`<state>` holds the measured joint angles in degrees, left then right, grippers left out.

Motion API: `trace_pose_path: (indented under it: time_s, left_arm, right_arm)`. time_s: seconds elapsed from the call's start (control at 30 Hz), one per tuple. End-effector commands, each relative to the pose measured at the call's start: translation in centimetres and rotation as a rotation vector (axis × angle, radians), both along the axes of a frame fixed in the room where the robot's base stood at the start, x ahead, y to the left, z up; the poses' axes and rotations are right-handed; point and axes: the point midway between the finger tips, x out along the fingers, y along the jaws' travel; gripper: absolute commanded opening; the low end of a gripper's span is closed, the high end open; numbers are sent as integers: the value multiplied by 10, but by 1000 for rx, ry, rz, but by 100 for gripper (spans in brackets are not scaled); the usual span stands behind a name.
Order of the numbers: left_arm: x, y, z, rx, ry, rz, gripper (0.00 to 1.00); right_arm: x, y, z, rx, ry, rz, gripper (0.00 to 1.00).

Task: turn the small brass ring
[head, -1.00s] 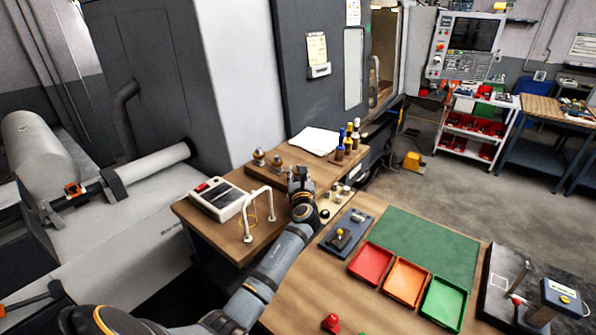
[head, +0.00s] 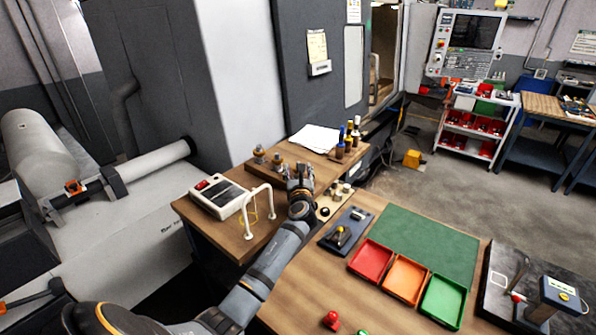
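My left gripper (head: 300,178) is over the far side of the wooden bench (head: 232,241), its arm reaching in from the bottom left. It points away from me, and its fingertips are too small and hidden to tell whether they are open or shut. Two brass-coloured round pieces (head: 259,155) stand on a brown block just left of and behind the gripper. I cannot pick out the small brass ring for certain. A pale board (head: 324,208) with small round pieces lies right of my gripper. My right gripper is not in view.
A white handle-like frame (head: 246,226) and a grey-white box (head: 219,197) stand left of my arm. Red (head: 370,262), orange and green trays sit on the front right bench. The green mat (head: 429,245) is clear.

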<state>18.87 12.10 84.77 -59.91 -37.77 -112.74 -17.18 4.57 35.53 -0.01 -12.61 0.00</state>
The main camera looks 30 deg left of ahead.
Motion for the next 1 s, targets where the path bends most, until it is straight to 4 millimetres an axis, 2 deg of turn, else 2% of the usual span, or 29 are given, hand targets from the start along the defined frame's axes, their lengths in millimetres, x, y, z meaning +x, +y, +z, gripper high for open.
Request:
trace_pose_path:
  time_s: [0.13,0.23,0.5,0.63,0.8,1.0]
  left_arm:
    - [-3,-3,-1,-1,1,0,56]
    - [-14,-11,-1,-1,1,-2,56]
    - [-67,-50,-2,-5,1,-1,56]
    - [-85,-64,-2,-3,1,0,56]
    - [-96,-72,0,-1,0,0,56]
    - [-97,-72,0,0,0,0,56]
  right_arm:
    - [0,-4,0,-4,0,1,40]
    - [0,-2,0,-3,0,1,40]
    - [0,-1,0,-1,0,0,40]
    - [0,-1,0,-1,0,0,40]
    - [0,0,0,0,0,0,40]
    - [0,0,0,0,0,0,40]
